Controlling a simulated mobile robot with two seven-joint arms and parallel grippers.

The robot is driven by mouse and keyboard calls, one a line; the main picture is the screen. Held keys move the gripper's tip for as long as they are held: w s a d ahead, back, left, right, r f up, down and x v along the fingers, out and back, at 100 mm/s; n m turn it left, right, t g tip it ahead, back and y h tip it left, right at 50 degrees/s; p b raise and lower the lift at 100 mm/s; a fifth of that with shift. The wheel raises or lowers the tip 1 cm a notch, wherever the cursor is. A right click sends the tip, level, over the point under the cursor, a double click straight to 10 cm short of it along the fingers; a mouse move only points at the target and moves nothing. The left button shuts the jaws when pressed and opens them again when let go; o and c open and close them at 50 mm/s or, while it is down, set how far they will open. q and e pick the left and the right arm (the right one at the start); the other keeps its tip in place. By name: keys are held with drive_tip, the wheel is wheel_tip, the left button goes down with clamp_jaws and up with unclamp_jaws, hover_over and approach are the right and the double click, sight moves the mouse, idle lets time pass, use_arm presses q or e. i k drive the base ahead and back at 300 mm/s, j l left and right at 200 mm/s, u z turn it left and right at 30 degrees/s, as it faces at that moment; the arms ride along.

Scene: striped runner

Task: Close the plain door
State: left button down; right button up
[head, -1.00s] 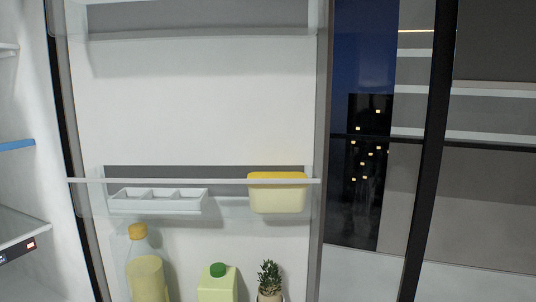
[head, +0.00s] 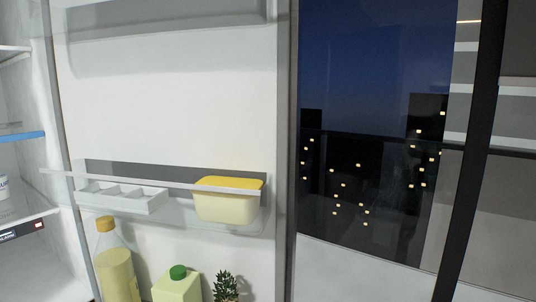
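The door (head: 170,110) stands open in the middle-left of the head view, its white inner face towards me. Its shelf (head: 120,176) carries a white divided tray (head: 122,197) and a yellow-lidded tub (head: 228,201). Below are a bottle with an orange cap (head: 117,268), a carton with a green cap (head: 178,285) and a small potted plant (head: 226,286), cut off by the lower edge. The fridge interior (head: 22,205) shows at the far left. Neither of my grippers is in view.
A window (head: 365,130) with a dark blue night sky and lit city lights lies right of the door. A dark upright frame (head: 470,160) and pale shelves stand at the far right.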

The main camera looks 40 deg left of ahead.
sight(173, 95)
drive_tip(key=i+l, duration=0.25)
drive_tip(key=i, duration=0.2)
drive_tip(key=i+l, duration=0.3)
drive_tip(key=i, duration=0.2)
drive_tip(key=i+u, duration=0.15)
drive_tip(key=u, duration=0.35)
drive_tip(key=i+u, duration=0.15)
drive_tip(key=u, duration=0.3)
drive_tip(key=i+u, duration=0.1)
drive_tip(key=u, duration=0.4)
drive_tip(key=i+u, duration=0.15)
drive_tip(key=u, duration=0.3)
drive_tip(key=i+l+u, duration=0.1)
drive_tip(key=u, duration=0.35)
drive_tip(key=l+u, duration=0.2)
drive_tip(key=u, duration=0.25)
drive_tip(key=i+l+u, duration=0.15)
drive_tip(key=u, duration=0.2)
drive_tip(key=i+l+u, duration=0.1)
drive_tip(key=u, duration=0.3)
drive_tip(key=i+l+u, duration=0.1)
drive_tip(key=l+u, duration=0.25)
